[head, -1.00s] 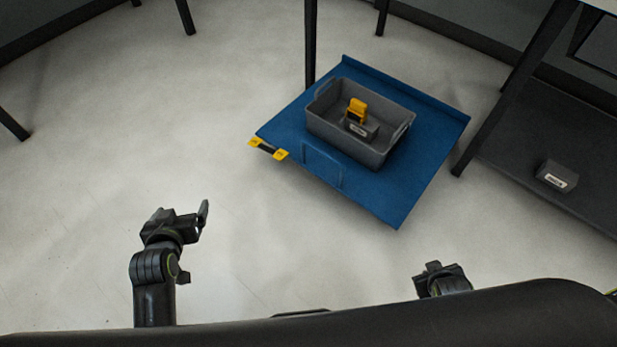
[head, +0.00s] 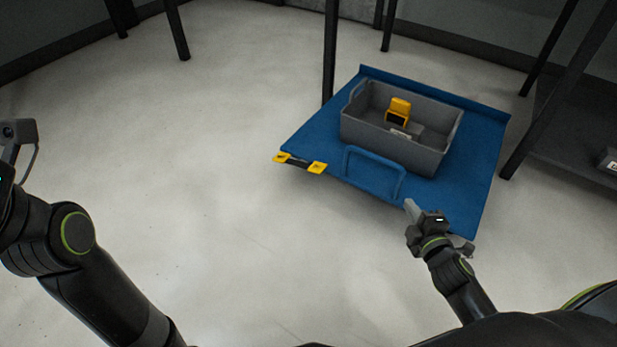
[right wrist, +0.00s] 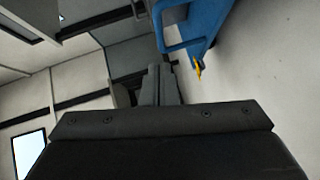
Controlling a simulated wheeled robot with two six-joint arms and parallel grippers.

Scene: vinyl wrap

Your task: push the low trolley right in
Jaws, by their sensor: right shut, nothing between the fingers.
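The low trolley is a flat blue platform (head: 320,128) with a raised far edge and a blue loop handle (head: 374,172) on its near edge. It stands at an angle between dark legs, and its handle and blue side also show in the right wrist view (right wrist: 197,28). A grey bin (head: 385,140) rides on it. My right gripper (head: 411,207) is shut and empty, close to the near edge, just right of and below the handle. I cannot tell if it touches. Its fingers also show in the right wrist view (right wrist: 160,80). My left gripper (head: 14,150) is partly cut off at the left edge.
The bin holds a yellow-and-black item (head: 398,110) and a labelled grey block. A yellow-and-black piece (head: 300,163) is at the trolley's left corner. Dark legs stand at its far left (head: 330,55) and right (head: 540,120). A dark shelf is at right. Floor to the left is clear.

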